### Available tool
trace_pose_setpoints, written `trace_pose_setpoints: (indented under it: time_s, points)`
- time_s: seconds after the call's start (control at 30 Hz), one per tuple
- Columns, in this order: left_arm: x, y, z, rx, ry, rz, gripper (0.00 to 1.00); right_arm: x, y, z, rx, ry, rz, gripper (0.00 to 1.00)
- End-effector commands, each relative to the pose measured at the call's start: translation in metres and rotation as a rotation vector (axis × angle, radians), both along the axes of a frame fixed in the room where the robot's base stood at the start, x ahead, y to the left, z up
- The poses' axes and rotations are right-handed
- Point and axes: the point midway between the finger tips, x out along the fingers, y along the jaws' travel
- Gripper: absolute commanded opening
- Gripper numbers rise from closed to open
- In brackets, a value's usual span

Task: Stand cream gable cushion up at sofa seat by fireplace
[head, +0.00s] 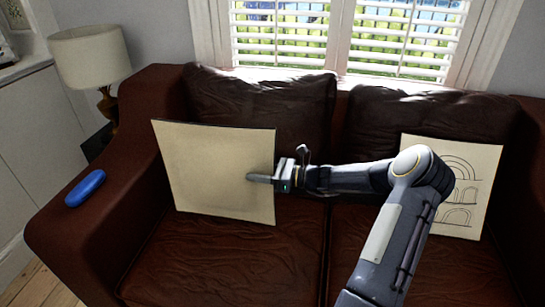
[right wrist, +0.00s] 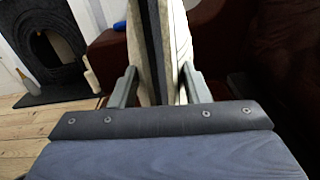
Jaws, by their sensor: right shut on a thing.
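A square cream cushion (head: 215,155) stands nearly upright, slightly tilted, at the left seat of the brown sofa (head: 200,255). The face toward me is plain, so I see no gable drawing. I cannot tell whether its lower edge touches the seat. My right gripper (head: 258,179) is shut on its right edge. In the right wrist view the cushion (right wrist: 139,60) shows edge-on between the two fingers (right wrist: 160,88). The fireplace (right wrist: 55,55) shows at the left of the right wrist view. My left gripper is not in view.
Another cream cushion (head: 466,165) with drawn arches leans at the right seat, partly behind my right arm. A blue rounded object (head: 86,188) lies on the left armrest. A lamp (head: 91,58) stands beyond that armrest. The front of the left seat is clear.

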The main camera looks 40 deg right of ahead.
Motion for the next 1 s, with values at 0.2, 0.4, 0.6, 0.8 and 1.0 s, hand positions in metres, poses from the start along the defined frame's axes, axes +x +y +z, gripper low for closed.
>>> trace_pose_setpoints:
  time_s: [0.2,0.4,0.6,0.8,1.0]
  points:
    - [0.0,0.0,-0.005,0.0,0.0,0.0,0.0,-0.012,-0.037,0.035,0.063,0.048,-0.035,0.01]
    - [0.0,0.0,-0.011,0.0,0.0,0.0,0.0,-0.013,-0.047,0.036,0.08,0.058,-0.042,0.01]
    - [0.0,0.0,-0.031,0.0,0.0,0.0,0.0,-0.005,-0.057,0.016,0.08,0.058,-0.042,0.01]
    - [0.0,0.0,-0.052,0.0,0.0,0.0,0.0,0.007,-0.07,-0.005,0.079,0.058,-0.04,0.01]
    - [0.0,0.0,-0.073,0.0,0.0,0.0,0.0,0.019,-0.084,-0.026,0.078,0.058,-0.041,0.01]
